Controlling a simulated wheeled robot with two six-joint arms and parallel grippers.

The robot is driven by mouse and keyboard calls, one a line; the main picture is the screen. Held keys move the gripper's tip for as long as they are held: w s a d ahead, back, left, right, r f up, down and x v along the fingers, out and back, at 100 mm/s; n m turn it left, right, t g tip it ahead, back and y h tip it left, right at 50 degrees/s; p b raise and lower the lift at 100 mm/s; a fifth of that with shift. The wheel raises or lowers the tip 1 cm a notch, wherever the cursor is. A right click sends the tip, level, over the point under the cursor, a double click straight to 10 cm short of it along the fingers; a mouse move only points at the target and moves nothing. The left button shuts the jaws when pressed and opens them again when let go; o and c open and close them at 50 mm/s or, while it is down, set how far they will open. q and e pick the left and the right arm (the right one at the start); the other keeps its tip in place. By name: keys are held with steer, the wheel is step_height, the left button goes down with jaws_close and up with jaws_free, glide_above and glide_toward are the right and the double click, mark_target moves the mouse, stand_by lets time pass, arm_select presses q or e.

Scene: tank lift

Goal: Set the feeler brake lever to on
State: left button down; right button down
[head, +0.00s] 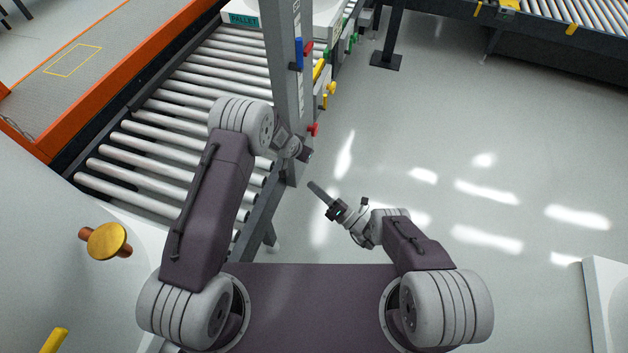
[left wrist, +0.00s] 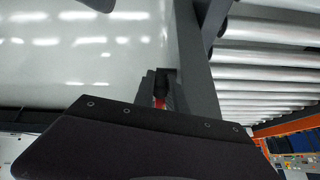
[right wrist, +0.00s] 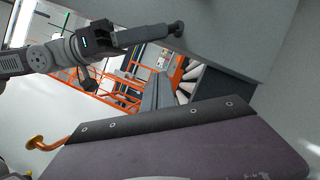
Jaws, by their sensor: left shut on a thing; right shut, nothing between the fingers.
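The grey post (head: 284,80) carries several coloured levers and knobs; which one is the feeler brake lever I cannot read. My left gripper (head: 304,153) is low at the post, just below a red knob (head: 313,130). In the left wrist view, my left gripper (left wrist: 161,90) is shut on a small part with a dark top and some red; the fingers hide most of it. My right gripper (head: 318,190) is shut and empty, apart from the post, lower right of the left one. It also shows in the right wrist view (right wrist: 156,90).
A roller conveyor (head: 150,148) lies left of the post, with an orange-edged platform (head: 75,70) beyond it. A blue handle (head: 299,54) and yellow knobs (head: 330,88) stick out higher up the post side. The floor (head: 480,150) to the right is clear.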

steer(key=w+a+r, duration=0.4)
steer(key=w, duration=0.3)
steer(key=shift+w, duration=0.2)
